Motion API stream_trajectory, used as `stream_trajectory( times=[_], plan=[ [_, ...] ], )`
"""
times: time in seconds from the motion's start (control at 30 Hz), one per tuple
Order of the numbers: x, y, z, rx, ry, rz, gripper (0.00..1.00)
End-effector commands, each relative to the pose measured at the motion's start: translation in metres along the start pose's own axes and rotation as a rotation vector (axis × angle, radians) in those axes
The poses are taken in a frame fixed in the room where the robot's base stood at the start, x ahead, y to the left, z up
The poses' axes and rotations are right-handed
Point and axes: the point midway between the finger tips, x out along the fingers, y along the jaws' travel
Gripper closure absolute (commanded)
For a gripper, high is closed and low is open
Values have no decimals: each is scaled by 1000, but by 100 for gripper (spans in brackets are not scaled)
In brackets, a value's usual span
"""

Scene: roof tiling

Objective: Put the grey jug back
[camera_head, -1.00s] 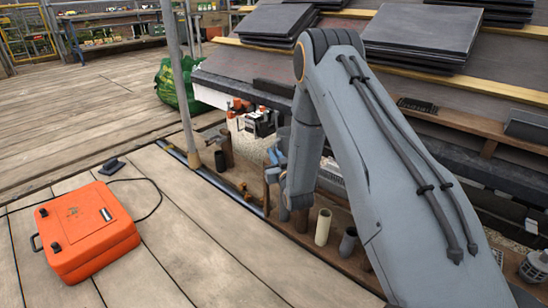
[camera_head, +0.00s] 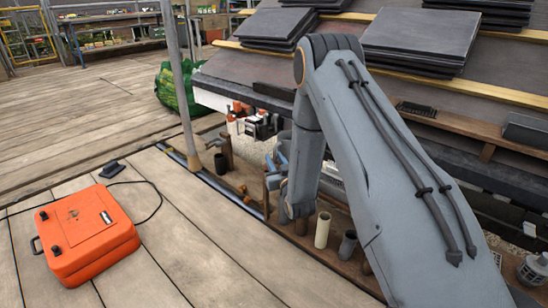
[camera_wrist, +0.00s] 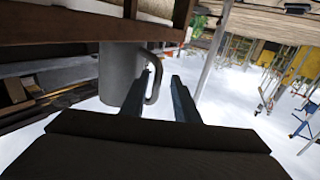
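The grey jug (camera_wrist: 113,75) shows in the wrist view, left of centre, just ahead of my gripper. Its handle (camera_wrist: 155,88) is on its right side. My gripper (camera_wrist: 160,82) is open, with one finger in front of the jug's right side and the other to the right of the handle. The handle appears between the fingers in the picture; I cannot tell whether they touch it. The jug's top is cut off by a brown board above. In the head view my arm hides most of the gripper, and I cannot make out the jug surely.
An orange case (camera_head: 85,235) with a cable lies on the deck at left. A beige tube (camera_head: 322,230) and a dark grey cup (camera_head: 347,244) stand along the plank below the roof. A scaffold pole (camera_head: 183,85) and green bag (camera_head: 172,90) are farther back.

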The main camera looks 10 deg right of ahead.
Motion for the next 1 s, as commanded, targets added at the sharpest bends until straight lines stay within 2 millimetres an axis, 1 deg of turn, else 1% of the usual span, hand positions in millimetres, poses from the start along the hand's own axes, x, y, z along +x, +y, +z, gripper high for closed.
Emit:
stream_trajectory(
  times=[0.03,0.3,0.4,0.5,0.63,0.77,0.87,0.9,0.97,1.0],
  plan=[
    [-11,0,-2,1,-4,1,72],
    [-67,0,-2,0,-4,0,72],
    [-83,0,-3,0,-2,-1,72],
    [-94,0,-2,0,-1,0,72],
    [-101,-1,-2,-1,-3,-2,72],
    [-94,-13,-13,-5,-43,-18,72],
    [-83,-35,-29,-12,-122,-44,72],
    [-79,-46,-37,-15,-162,-58,72],
    [-78,-64,-48,-19,-229,-76,72],
    [-78,-76,-56,-22,-274,-89,72]
  ],
)
